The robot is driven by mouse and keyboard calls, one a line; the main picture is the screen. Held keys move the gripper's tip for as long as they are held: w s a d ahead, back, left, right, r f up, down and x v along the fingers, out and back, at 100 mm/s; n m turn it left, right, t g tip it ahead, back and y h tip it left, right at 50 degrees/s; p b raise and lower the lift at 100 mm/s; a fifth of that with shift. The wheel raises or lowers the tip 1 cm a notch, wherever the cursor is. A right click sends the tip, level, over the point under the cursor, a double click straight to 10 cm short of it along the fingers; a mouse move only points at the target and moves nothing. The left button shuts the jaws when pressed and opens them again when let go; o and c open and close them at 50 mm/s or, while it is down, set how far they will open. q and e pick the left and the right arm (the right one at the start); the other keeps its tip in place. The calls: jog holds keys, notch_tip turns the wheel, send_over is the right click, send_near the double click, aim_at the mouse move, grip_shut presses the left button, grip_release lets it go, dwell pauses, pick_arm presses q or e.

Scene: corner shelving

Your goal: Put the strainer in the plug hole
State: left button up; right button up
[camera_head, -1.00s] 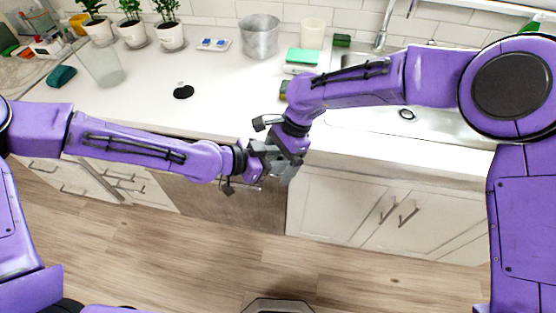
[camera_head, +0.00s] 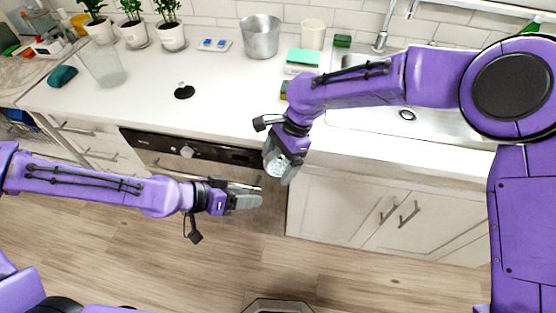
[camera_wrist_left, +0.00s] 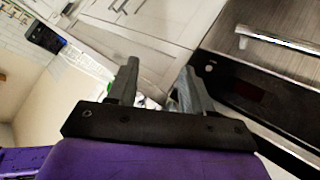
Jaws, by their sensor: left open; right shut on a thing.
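My right gripper (camera_head: 282,174) points down in front of the counter edge, shut on a pale, dotted round thing that looks like the strainer (camera_head: 274,166); the gripper hides part of it. The plug hole (camera_head: 407,115) shows as a dark ring in the sink basin (camera_head: 450,123), to the right of and beyond my right gripper. My left gripper (camera_head: 250,199) is empty, below and left of the right one, apart from it. In the left wrist view its fingers (camera_wrist_left: 157,88) are open with nothing between them.
A black stopper-like thing (camera_head: 184,92) lies on the white counter (camera_head: 215,100). A metal bucket (camera_head: 260,38), a white cup (camera_head: 313,35) and sponges (camera_head: 303,57) stand towards the back. The faucet (camera_head: 381,38) rises behind the sink. My right arm crosses over part of the sink.

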jog(key=shift+w+d, duration=0.1)
pick_arm(q)
jog(key=s+a+f+n+g+y, duration=0.1)
jog(key=s+a+f+n+y, duration=0.25)
jog(key=f, duration=0.35)
jog(key=s+a+f+n+y, duration=0.2)
jog(key=s+f+n, duration=0.3)
jog(key=f, duration=0.3)
jog(key=s+a+f+n+y, duration=0.2)
jog(key=s+a+y, duration=0.2)
jog(key=a, duration=0.3)
jog(key=s+a+f+n+y, duration=0.2)
jog(key=s+a+y, duration=0.1)
jog(key=s+a, duration=0.2)
jog(key=shift+a+f+g+y, duration=0.25)
jog(key=shift+a+g+y, duration=0.1)
jog(key=shift+a, duration=0.9)
jog(key=shift+n, duration=0.25)
